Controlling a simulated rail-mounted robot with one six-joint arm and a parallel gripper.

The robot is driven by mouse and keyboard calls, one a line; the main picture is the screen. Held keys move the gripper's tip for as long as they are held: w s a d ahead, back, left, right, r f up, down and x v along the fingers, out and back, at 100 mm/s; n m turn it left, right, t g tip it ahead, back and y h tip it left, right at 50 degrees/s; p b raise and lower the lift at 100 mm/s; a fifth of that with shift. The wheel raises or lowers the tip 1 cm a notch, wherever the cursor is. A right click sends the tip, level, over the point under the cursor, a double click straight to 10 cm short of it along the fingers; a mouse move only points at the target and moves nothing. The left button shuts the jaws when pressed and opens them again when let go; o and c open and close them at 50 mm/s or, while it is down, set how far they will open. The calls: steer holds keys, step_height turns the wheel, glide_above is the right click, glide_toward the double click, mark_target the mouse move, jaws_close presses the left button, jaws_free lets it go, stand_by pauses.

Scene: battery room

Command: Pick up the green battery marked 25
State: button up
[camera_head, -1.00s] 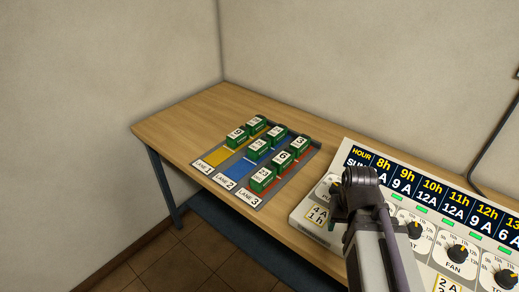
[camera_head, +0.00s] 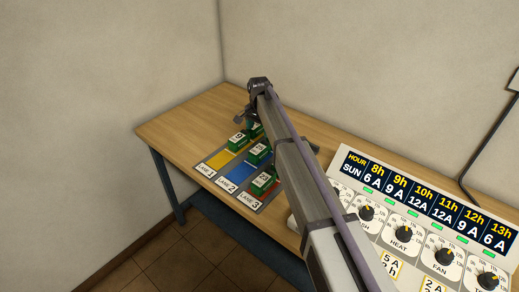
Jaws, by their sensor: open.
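Green batteries with white number labels stand in the three lanes of a grey tray (camera_head: 215,163) on the table. The front battery in lane 1 (camera_head: 238,141), one in lane 2 (camera_head: 259,153) and the front one in lane 3 (camera_head: 263,183) show. Their numbers are too small to read surely, so I cannot tell which is 25. My gripper (camera_head: 245,117) is partly visible below the end of my arm, over the back of the tray at lane 1. It is open, with nothing seen in it. My arm hides the batteries at the back and right.
The wooden table (camera_head: 185,120) is bare to the left of and behind the tray. A control panel with knobs and an hour display (camera_head: 425,205) stands to the right, close to my arm. Walls meet behind the table.

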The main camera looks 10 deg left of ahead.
mark_target(260, 147)
steer(key=shift+s+d+m, duration=0.25)
steer(key=shift+s+m, duration=0.15)
steer(key=shift+s, duration=0.05)
step_height(260, 147, down, 11)
steer(key=b, duration=1.1)
steer(key=shift+w+f, duration=0.15)
steer(key=shift+r, duration=0.3)
steer(key=shift+c, duration=0.3)
steer(key=c, duration=1.3)
